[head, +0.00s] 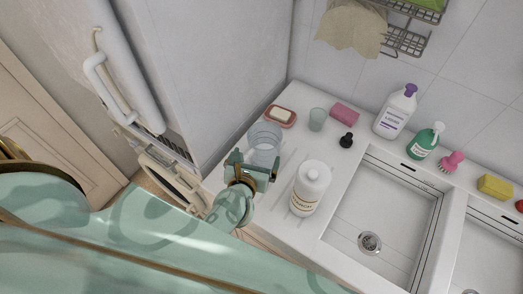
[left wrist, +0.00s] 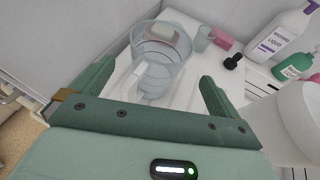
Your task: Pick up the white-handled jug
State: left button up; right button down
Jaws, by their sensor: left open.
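The jug (head: 265,138) is a clear, see-through vessel standing upright near the left end of the white counter. In the left wrist view the jug (left wrist: 166,72) shows its open rim, and its white handle (left wrist: 129,80) faces my gripper. My left gripper (head: 254,164) is open and empty, at the near side of the jug. In the left wrist view the left gripper (left wrist: 157,76) has one finger on each side of the handle and lower jug in the picture. I cannot tell whether the fingers reach down to the handle's height. My right gripper is not in view.
A white bottle (head: 311,186) stands close to the right of the gripper.

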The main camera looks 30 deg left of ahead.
aim_at(259, 151)
pick_arm(q)
jog(key=x, duration=0.4)
jog(key=shift+w, duration=0.1)
jog(key=x, duration=0.5)
jog(key=shift+w+r, duration=0.2)
jog(key=shift+w, duration=0.05)
jog(key=shift+s, duration=0.1)
jog(key=shift+c, duration=0.7)
jog(key=shift+r, duration=0.1)
jog(key=c, duration=1)
jog(key=shift+c, duration=0.9)
